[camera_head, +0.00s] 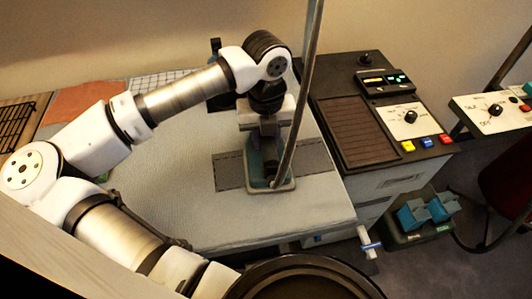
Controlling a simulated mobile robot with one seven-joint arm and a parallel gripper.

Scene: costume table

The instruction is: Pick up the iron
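A teal-grey object with a pale rim, which looks like the iron (284,183), sits on a dark grey strip on the pale padded table. My gripper (265,140) reaches down from above, directly over it and overlapping its upper part in the picture. The fingers are small and dark here, and I cannot tell whether they are open or touching the iron. The iron's upper part is partly hidden by my gripper and by a slanted metal pole.
The metal pole (306,75) crosses the view close to the gripper. A dark control console (345,130) with buttons stands right of the padded table (190,200). A black item (215,48) stands behind my arm. Blue pieces sit in a green tray (420,232) at lower right.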

